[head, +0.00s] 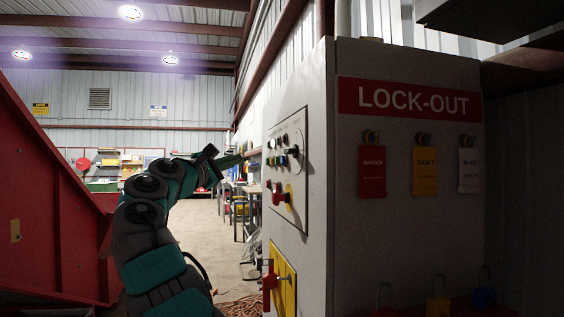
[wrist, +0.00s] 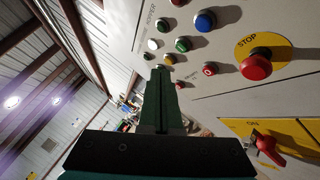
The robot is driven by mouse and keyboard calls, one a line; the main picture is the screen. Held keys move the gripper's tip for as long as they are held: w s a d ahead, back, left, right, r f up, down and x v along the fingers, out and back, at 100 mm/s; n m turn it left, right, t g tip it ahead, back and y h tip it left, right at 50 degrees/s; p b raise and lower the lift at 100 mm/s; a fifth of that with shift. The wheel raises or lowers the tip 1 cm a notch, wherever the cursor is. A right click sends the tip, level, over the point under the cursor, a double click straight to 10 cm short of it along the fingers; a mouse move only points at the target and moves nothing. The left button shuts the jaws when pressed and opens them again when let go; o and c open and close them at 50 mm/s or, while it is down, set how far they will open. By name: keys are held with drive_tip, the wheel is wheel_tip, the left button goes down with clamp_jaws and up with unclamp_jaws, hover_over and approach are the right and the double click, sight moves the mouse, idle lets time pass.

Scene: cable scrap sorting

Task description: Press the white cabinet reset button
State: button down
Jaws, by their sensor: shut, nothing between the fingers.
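The white cabinet (head: 302,85) has a sloping-looking control panel on its left face, seen edge-on in the head view. In the wrist view a white button (wrist: 153,44) sits at the upper left of a button cluster, above a yellow button (wrist: 169,59) and left of a green button (wrist: 183,44). My gripper (wrist: 160,72) is shut and empty, its green fingers pointing toward the cluster, with the tips just below the white and yellow buttons in the picture. In the head view my gripper (head: 243,156) is left of the panel; contact cannot be told.
A blue button (wrist: 205,20), a small red button (wrist: 210,69) and a red STOP button (wrist: 256,64) on yellow share the panel. A red-handled switch (wrist: 266,142) on a yellow plate is below. A red sloping structure (head: 45,200) stands left of my arm.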

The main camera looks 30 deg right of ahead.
sight(283, 160)
drive_tip(key=s+d+b, duration=0.2)
drive_tip(key=d+b, duration=0.2)
drive_tip(key=d, duration=0.4)
drive_tip(key=shift+s+d, duration=0.2)
drive_tip(key=shift+s, duration=0.05)
drive_tip(key=shift+d, duration=0.1)
idle(1.9)
drive_tip(key=shift+d, duration=0.3)
drive_tip(key=shift+s+d, duration=0.25)
drive_tip(key=shift+d, duration=0.25)
idle(0.7)
idle(0.4)
drive_tip(key=shift+w+a+p, duration=0.25)
drive_tip(key=shift+a+p, duration=0.25)
drive_tip(key=shift+a, duration=0.35)
